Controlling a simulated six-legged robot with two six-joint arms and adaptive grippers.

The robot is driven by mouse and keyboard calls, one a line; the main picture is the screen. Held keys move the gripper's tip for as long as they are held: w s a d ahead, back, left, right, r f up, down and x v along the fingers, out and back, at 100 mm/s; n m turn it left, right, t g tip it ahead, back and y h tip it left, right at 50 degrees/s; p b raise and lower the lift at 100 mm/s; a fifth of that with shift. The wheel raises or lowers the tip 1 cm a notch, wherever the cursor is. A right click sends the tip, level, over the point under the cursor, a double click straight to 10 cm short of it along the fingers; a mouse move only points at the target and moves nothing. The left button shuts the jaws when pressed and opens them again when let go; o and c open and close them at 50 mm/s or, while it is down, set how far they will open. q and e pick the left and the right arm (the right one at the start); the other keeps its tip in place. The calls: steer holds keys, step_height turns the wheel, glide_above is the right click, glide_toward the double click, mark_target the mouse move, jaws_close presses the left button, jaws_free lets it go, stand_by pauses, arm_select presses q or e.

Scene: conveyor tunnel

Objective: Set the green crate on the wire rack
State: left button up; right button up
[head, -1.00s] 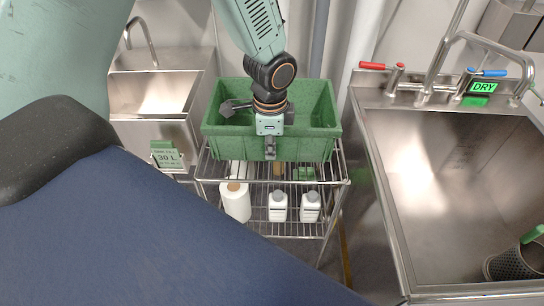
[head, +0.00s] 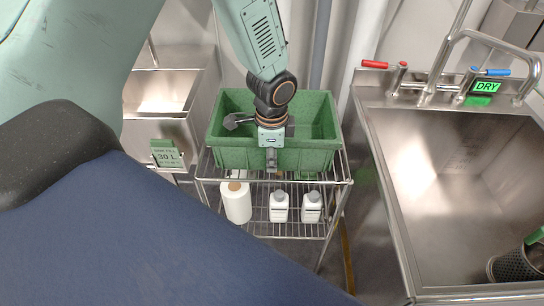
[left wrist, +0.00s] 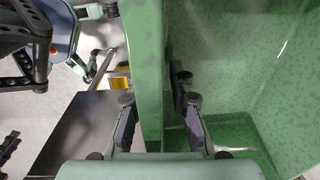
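The green crate (head: 300,158) sits on the top shelf of the wire rack (head: 330,184) in the head view. It looks upright, with its front wall near the shelf's front edge; contact under its base is hard to see. My left gripper (head: 271,160) is at the middle of the crate's front wall. In the left wrist view, the fingers of my left gripper (left wrist: 160,105) straddle the crate wall (left wrist: 150,80), one outside and one inside. Gaps show between the fingers and the wall, so the gripper looks open.
A white roll (head: 236,203) and two white bottles (head: 279,207) stand on the rack's lower shelf. A smaller basin (head: 160,95) stands at the left.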

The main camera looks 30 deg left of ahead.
arm_select(q)
steer(key=shift+o, duration=0.4)
steer(key=shift+d+r, duration=0.1)
steer(key=shift+d, duration=0.1)
steer(key=shift+a, duration=0.1)
steer(key=shift+r, duration=0.2)
steer(key=r+p, duration=0.1)
steer(key=r, duration=0.2)
steer(key=r+p, duration=0.1)
steer(key=r, duration=0.3)
steer(key=r+p, duration=0.1)
steer(key=r, duration=0.2)
steer(key=shift+s+r, duration=0.3)
steer(key=shift+d+r, duration=0.25)
steer(key=shift+r, duration=0.4)
steer(key=shift+s, duration=0.1)
steer(key=shift+a, duration=0.1)
